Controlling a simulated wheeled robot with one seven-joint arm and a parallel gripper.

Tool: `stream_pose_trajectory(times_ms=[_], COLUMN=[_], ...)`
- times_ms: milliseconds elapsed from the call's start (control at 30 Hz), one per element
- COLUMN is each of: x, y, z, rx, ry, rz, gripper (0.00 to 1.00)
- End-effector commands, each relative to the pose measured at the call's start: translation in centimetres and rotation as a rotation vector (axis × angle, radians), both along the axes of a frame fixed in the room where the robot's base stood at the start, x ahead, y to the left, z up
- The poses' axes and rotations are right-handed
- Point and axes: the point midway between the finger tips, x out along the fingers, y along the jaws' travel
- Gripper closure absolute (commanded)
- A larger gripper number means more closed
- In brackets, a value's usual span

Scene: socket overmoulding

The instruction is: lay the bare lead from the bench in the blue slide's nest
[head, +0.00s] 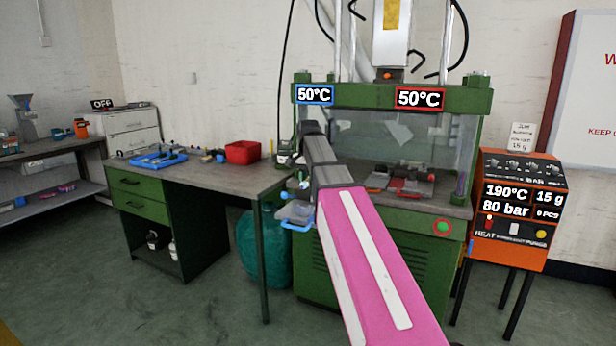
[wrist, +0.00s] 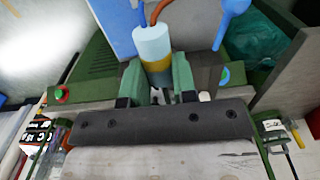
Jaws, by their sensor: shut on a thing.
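My gripper (wrist: 158,82) is shut on the bare lead (wrist: 153,44), a pale cylinder with a brass-coloured band and a blue and an orange wire running from it. In the head view the gripper end (head: 303,184) is small and partly hidden by my arm, just above a grey plate with a blue handle (head: 297,227) at the press's left side. This looks like the blue slide. In the wrist view a blue surface (wrist: 112,34) lies behind the lead. The nest cannot be made out, and no contact with it is visible.
The green press (head: 330,245) stands right of the workbench (head: 215,172), which carries a red bin (head: 242,152) and a blue tray (head: 158,160). Red and grey parts (head: 402,183) lie inside the press. An orange control unit (head: 513,250) stands at right.

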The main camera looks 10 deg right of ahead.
Motion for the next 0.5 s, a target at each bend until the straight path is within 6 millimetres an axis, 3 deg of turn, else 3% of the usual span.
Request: stream_pose_trajectory(times_ms=[500], x=[0.0], y=[0.0], z=[-3.1], rx=[0.000], ry=[0.000], rz=[0.000], gripper=[0.98])
